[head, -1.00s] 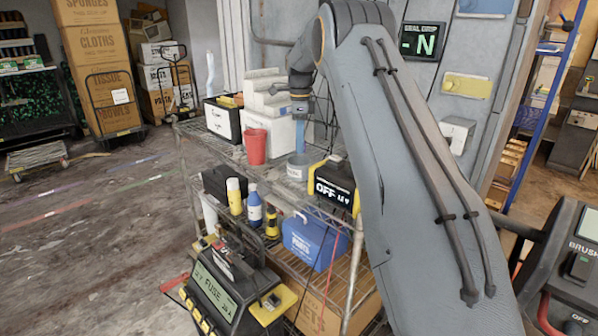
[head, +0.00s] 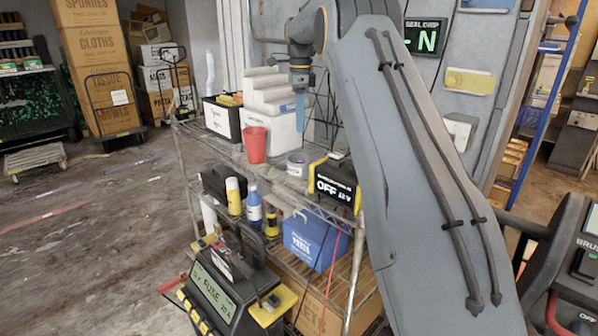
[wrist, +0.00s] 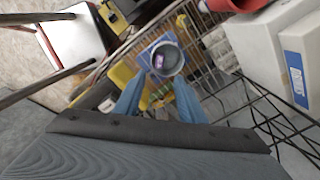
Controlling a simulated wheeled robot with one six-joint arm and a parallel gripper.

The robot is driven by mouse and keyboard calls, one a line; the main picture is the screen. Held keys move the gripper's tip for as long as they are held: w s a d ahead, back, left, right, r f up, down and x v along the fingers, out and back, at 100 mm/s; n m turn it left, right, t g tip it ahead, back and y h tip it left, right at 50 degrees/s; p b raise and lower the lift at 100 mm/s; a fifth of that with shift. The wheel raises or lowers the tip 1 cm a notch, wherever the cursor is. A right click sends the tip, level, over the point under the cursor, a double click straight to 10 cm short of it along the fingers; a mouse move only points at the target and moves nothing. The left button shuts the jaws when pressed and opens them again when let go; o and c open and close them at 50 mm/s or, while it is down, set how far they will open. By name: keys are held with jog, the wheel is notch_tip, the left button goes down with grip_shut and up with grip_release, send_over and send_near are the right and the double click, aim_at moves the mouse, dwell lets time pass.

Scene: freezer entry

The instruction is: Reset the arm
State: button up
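My gripper (head: 299,110) hangs pointing down over the wire shelf, its blue fingers above and apart from a small grey tin (head: 297,164). In the wrist view my gripper (wrist: 160,100) shows two blue fingers spread apart with nothing held between them. The round tin (wrist: 181,66) lies ahead of the fingertips there, with a small purple item inside it. My large grey arm fills the middle right of the head view and hides part of the wall and shelf behind it.
On the top shelf, a red cup (head: 255,145) stands left of the tin, a black-and-yellow OFF box (head: 335,184) to its right and white stacked boxes (head: 270,100) behind. A blue bin (head: 314,240) sits below. Open floor (head: 80,240) lies left.

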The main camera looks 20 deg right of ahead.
jog(key=shift+r, duration=0.35)
jog(key=s+a+f+n, duration=0.5)
jog(key=s+f+n, duration=0.1)
jog(key=s, duration=0.7)
jog(key=s+a+f+n, duration=0.5)
jog(key=s+n, duration=0.4)
jog(key=s, duration=0.5)
jog(key=s+a+f+n+t, duration=0.1)
jog(key=s+a+f+n, duration=0.4)
jog(key=s, duration=0.8)
notch_tip(320, 180, down, 2)
jog(key=n, duration=0.2)
jog(key=shift+s+a+f+n, duration=0.2)
jog(key=shift+s+a+n, duration=0.1)
jog(key=shift+a, duration=0.1)
jog(key=shift+w, duration=0.1)
